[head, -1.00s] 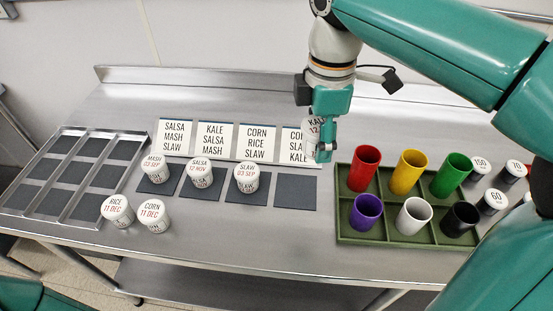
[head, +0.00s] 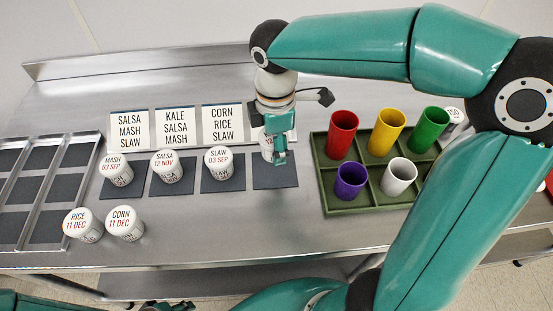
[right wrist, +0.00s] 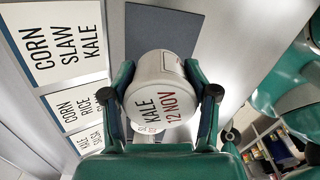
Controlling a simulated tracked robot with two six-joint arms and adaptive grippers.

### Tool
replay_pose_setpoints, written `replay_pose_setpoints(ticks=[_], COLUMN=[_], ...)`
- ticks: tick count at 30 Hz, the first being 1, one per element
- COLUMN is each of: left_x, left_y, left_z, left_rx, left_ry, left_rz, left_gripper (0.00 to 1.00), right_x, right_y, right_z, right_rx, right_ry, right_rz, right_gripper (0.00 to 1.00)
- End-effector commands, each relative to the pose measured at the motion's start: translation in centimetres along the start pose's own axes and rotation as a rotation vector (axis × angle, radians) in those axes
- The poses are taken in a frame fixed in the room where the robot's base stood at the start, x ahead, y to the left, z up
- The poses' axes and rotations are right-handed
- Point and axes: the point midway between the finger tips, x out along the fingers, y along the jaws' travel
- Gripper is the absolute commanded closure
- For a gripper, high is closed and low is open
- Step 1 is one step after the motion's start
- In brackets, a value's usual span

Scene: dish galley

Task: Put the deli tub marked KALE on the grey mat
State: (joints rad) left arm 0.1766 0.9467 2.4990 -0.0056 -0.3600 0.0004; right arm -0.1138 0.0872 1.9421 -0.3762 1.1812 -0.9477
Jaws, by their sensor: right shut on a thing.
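The white deli tub marked KALE 12 NOV (right wrist: 160,95) is between the fingers of my right gripper (right wrist: 160,100), which is shut on it. In the head view my right gripper (head: 277,152) largely hides the tub. It is at the back edge of the empty grey mat (head: 276,177), the rightmost in the row of mats. The wrist view shows a grey mat (right wrist: 160,30) beyond the tub. I cannot tell how high the tub is above it.
MASH (head: 115,170), SALSA (head: 166,166) and SLAW (head: 218,162) tubs stand on the other row mats. RICE (head: 82,225) and CORN (head: 125,224) tubs stand in front. Cards (head: 175,127) stand behind. A green crate (head: 335,205) of coloured cups is right, a metal rack (head: 45,190) left.

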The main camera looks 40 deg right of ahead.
Motion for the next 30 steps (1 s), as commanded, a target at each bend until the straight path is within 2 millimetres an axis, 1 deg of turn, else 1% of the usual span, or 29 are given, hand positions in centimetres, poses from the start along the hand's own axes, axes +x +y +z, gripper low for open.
replay_pose_setpoints(ticks=[1,5,8,12,15,23,27,28,30], left_x=[0.1,0.1,0.2,0.4,0.4,0.4,0.7,0.6,0.6], left_y=[0.0,0.0,-0.1,-0.1,-0.1,-0.1,-0.3,-0.2,-0.2], left_z=[0.0,0.0,0.0,0.0,0.0,0.0,0.0,0.0,0.0], left_rx=[0.000,0.000,0.000,0.000,0.000,0.000,0.000,0.000,0.000], left_ry=[0.000,0.000,0.000,0.000,0.000,0.000,0.000,0.000,0.000], left_rz=[0.000,0.000,0.000,0.000,0.000,0.000,0.000,0.000,0.000], left_gripper=[0.60,0.60,0.60,0.60,0.60,0.60,0.60,0.60,0.60], right_x=[0.7,1.4,2.4,4.5,5.4,5.6,6.0,5.9,5.9], right_y=[0.0,0.0,0.0,0.0,0.0,0.1,0.1,0.0,0.0], right_z=[0.0,-0.1,-0.1,-0.1,-0.1,-0.1,-0.1,-0.1,-0.1], right_rx=[0.000,0.000,0.000,-0.002,-0.001,-0.001,-0.001,-0.001,-0.001], right_ry=[-0.001,-0.001,-0.001,-0.002,-0.001,0.001,0.001,0.000,0.000], right_rz=[-0.002,-0.001,-0.002,-0.003,-0.001,0.001,0.001,0.001,0.000], right_gripper=[0.80,0.80,0.80,0.80,0.80,0.80,0.80,0.39,0.28])
